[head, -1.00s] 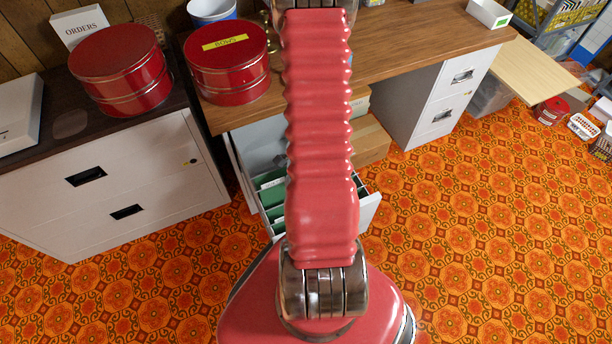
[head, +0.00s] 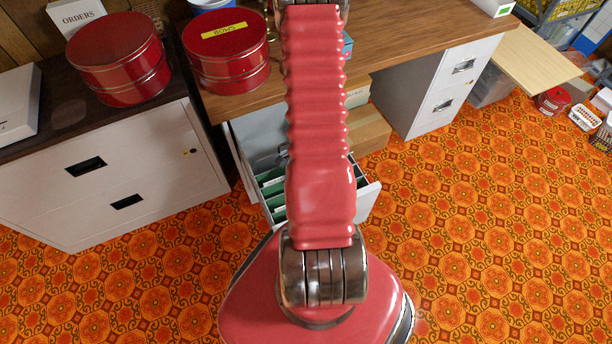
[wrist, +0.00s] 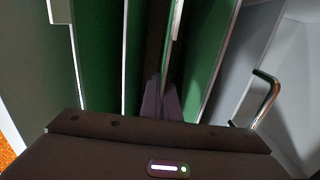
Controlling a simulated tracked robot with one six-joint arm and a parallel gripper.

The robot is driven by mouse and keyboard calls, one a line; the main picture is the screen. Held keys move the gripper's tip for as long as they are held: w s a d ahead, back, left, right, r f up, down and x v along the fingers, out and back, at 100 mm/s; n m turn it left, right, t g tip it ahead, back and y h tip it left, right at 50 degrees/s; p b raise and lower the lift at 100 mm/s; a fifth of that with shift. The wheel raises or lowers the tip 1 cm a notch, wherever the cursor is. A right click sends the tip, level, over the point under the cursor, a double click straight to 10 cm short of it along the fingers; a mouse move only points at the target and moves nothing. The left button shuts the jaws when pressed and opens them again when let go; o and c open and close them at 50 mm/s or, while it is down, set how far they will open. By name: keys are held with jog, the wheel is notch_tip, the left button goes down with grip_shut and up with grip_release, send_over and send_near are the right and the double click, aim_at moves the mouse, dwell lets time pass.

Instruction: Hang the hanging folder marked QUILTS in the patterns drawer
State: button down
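The patterns drawer (head: 368,200) stands pulled out from the cabinet under the wooden desk in the head view. Several green hanging folders (head: 270,176) hang in it. My red arm covers much of the drawer and hides my gripper in that view. In the wrist view my gripper (wrist: 163,100) points down among green folders (wrist: 103,60), its two fingers close together. A thin folder edge with a pale strip (wrist: 176,22) runs down to the fingers. I cannot tell whether they grip it. No QUILTS marking is readable.
A metal handle (wrist: 266,98) shows on a grey surface at the right of the wrist view. Red tins (head: 226,60) and an ORDERS box (head: 75,14) stand above. A cardboard box (head: 368,130) lies beyond the drawer. The patterned floor at right is largely clear.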

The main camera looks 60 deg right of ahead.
jog(key=c, duration=1.9)
grip_release()
jog(key=shift+c, duration=0.2)
jog(key=shift+r, duration=0.15)
jog(key=shift+r, duration=6.75)
